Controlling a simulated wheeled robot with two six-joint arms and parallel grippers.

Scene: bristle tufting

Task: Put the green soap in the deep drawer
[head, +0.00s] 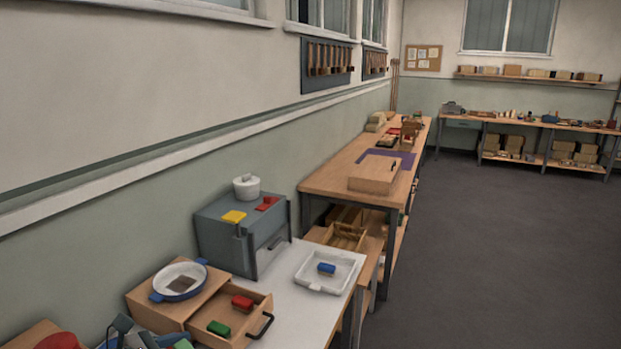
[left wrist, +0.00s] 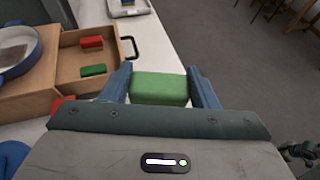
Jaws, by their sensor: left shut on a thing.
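My left gripper (left wrist: 159,78) is shut on a light green block, the green soap (left wrist: 159,88), gripped between its two blue fingers. In the head view this gripper (head: 150,338) is at the bottom left edge, mostly cut off, with a bit of green beside it. A wooden drawer (head: 257,319) stands pulled out of a wooden box (head: 148,305), with a black handle (head: 262,326). It also shows in the left wrist view (left wrist: 110,62), ahead and left of the soap. Inside lie a red block (head: 242,302) and a darker green block (head: 218,327). My right gripper is not in view.
A blue-rimmed white pan (head: 181,269) sits on the wooden box. A grey cabinet (head: 215,240) behind carries a white pot (head: 246,187), a yellow block (head: 234,216) and red pieces. A white tray (head: 343,273) with a blue block (head: 326,268) is to the right.

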